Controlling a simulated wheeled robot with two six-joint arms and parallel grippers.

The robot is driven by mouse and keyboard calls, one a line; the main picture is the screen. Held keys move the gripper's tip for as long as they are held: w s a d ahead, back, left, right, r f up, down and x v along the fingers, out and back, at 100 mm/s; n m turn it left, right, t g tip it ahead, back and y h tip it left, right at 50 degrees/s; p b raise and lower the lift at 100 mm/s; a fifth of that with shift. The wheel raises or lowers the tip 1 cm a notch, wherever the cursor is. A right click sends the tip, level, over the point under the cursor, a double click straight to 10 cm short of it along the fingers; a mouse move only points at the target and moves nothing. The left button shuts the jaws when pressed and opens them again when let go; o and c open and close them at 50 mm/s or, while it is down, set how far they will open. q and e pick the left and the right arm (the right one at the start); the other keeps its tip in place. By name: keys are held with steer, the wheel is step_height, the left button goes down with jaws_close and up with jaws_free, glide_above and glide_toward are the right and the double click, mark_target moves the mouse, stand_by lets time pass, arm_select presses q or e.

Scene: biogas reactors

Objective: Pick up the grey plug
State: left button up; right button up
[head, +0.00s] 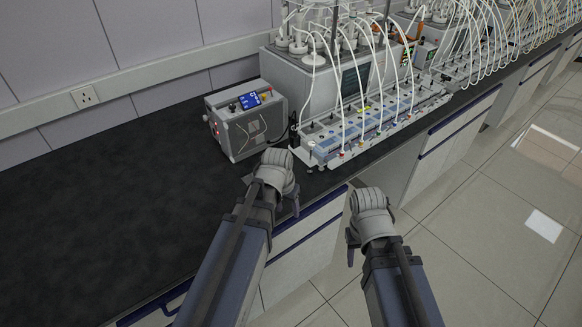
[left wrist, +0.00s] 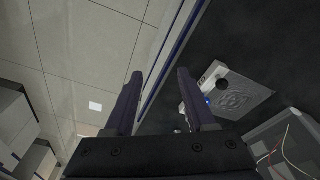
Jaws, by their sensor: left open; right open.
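I cannot make out a grey plug for certain in either view. My left gripper (head: 275,172) is over the front edge of the dark counter, in front of the grey box with the blue screen. In the left wrist view its two fingers (left wrist: 158,86) are apart with nothing between them. A pale plate with a round emblem (left wrist: 240,97) and a dark round spot lies just right of these fingers. My right gripper (head: 370,208) is beyond the counter's front edge, above the floor; it is open, and its fingertips are mostly hidden.
The grey box (head: 246,121) stands on the dark counter (head: 90,210). Right of it are a long rail with coloured fittings and white tubes (head: 375,128) and a reactor unit (head: 325,85). A wall socket (head: 85,97) is at the back left. The left counter is clear.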

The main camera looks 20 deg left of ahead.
arm_select(q)
steer(key=w+a+r+m+t, duration=0.1)
steer(key=w, duration=0.2)
steer(key=w+a+r, duration=0.1)
steer(key=w+a, duration=0.1)
steer(key=w, duration=0.2)
steer(key=w+a+r+m+t+h, duration=0.1)
steer(key=w, duration=0.3)
steer(key=shift+a+m+t, duration=0.15)
steer(key=shift+m+t, duration=0.15)
steer(key=b+x, duration=0.5)
steer(key=x, duration=0.1)
steer(key=shift+s+d+b, duration=0.15)
steer(key=shift+d+b, duration=0.25)
arm_select(e)
step_height(320, 180, down, 4)
steer(key=shift+r, duration=0.1)
arm_select(q)
steer(key=shift+r, duration=0.1)
jaws_close()
